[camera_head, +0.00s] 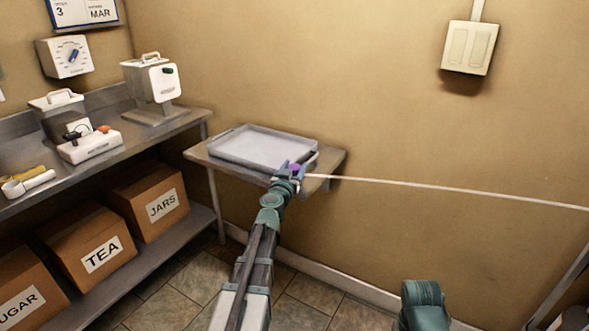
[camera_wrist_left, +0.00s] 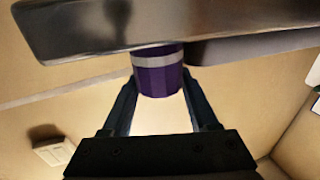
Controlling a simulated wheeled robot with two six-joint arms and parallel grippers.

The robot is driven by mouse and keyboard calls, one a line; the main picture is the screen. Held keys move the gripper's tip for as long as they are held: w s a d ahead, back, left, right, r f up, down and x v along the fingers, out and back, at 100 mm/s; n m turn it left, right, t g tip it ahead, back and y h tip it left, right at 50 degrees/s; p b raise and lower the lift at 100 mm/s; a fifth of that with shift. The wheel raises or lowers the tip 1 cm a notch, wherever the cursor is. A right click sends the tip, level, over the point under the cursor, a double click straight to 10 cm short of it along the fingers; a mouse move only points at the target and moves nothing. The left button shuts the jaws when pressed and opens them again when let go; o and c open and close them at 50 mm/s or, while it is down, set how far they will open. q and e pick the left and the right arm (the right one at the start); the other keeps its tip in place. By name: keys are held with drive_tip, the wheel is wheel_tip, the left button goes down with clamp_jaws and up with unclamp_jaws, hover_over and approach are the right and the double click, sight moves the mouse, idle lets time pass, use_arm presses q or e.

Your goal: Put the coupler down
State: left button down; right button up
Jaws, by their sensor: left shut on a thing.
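The coupler is a small purple cylinder (camera_head: 296,167) with a pale band, which shows larger in the left wrist view (camera_wrist_left: 158,78). My left gripper (camera_head: 290,171) is shut on it, one finger on each side. It holds the coupler at the front right edge of the small wall shelf (camera_head: 325,160), beside the grey tray (camera_head: 262,146). In the left wrist view the coupler's far end meets the shelf's edge (camera_wrist_left: 85,25) in the picture; I cannot tell whether they touch. Part of my right arm shows at the bottom right, but its gripper is out of view.
A steel bench (camera_head: 115,135) on the left holds a white appliance (camera_head: 152,80) and other devices. Labelled cardboard boxes (camera_head: 150,202) stand below it. A pale wall box (camera_head: 469,48) hangs at the upper right. A thin white line (camera_head: 450,188) runs along the wall.

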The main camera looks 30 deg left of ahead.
use_arm(q)
drive_tip(key=shift+c, duration=0.8)
unclamp_jaws()
drive_tip(key=shift+f, duration=0.1)
